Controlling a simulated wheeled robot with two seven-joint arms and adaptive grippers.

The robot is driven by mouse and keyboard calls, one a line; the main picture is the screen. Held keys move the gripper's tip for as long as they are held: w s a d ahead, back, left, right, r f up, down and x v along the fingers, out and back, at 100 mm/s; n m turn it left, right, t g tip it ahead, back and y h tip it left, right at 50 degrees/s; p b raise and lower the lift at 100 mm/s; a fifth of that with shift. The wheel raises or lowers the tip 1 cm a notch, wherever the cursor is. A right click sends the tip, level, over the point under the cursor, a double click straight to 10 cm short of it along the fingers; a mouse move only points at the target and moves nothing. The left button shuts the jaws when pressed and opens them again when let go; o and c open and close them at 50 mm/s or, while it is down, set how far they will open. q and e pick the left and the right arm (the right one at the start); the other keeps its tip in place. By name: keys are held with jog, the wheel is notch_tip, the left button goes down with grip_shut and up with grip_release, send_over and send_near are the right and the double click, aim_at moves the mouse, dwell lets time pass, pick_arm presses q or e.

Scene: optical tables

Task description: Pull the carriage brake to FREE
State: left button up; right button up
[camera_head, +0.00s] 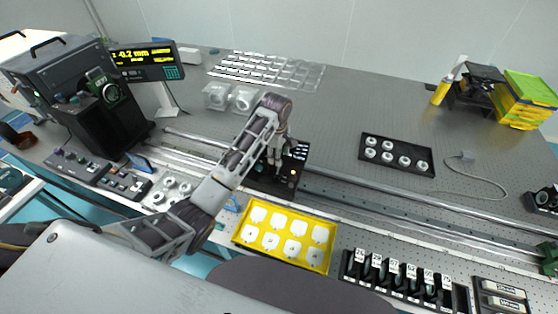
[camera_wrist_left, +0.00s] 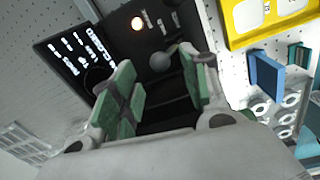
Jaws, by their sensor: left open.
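The black carriage (camera_head: 262,181) sits on the long rail, with a panel of white lettering on top. In the left wrist view its dark face (camera_wrist_left: 112,22) carries a lit orange-white lamp (camera_wrist_left: 138,23) and small white labels too blurred to read. A grey ball knob (camera_wrist_left: 160,62), apparently the brake lever's, shows just beyond the fingertips. My left gripper (camera_head: 277,152) is over the carriage, pointing down. In the left wrist view its green-padded fingers (camera_wrist_left: 158,80) are apart, with the knob near the gap; contact cannot be told. My right gripper is out of view.
A yellow tray (camera_head: 238,238) of white pieces lies in front of the carriage. A black tray (camera_head: 431,172) with white rings lies behind the rail at right. A readout (camera_head: 145,60) shows -0.2 mm. A numbered black rack (camera_head: 350,268) stands at front right.

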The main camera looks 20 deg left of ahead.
pick_arm(q)
jog(key=shift+w+f, duration=0.1)
jog(key=shift+f, duration=1.85)
jog(key=shift+c, duration=0.3)
grip_shut()
